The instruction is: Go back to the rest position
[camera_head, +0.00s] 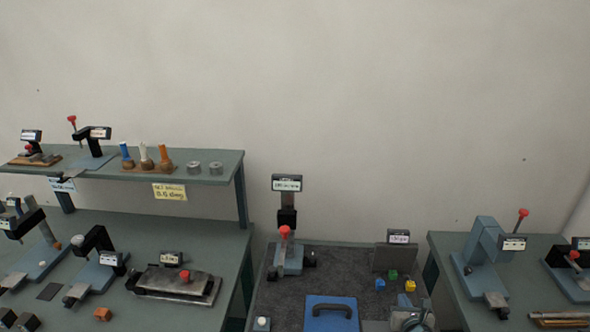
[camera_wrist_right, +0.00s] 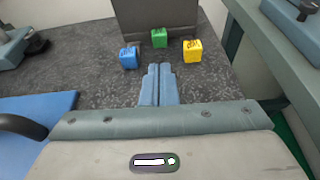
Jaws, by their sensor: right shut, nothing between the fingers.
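My right gripper (camera_head: 405,301) is at the bottom of the head view, over the dark mat of the middle table. In the right wrist view its two blue-grey fingers (camera_wrist_right: 158,72) lie side by side, shut, with nothing between them. The fingertips point toward three small cubes and appear apart from them: a blue cube (camera_wrist_right: 128,58), a green cube (camera_wrist_right: 159,38) and a yellow cube (camera_wrist_right: 192,50). My left gripper is not in view.
A grey upright plate (camera_head: 390,258) stands behind the cubes. A blue panel with a dark handle (camera_head: 331,313) lies left of my right gripper. A red-knobbed fixture (camera_head: 288,258) stands farther back. Side tables (camera_head: 210,237) hold more fixtures. The mat's middle (camera_head: 340,270) is clear.

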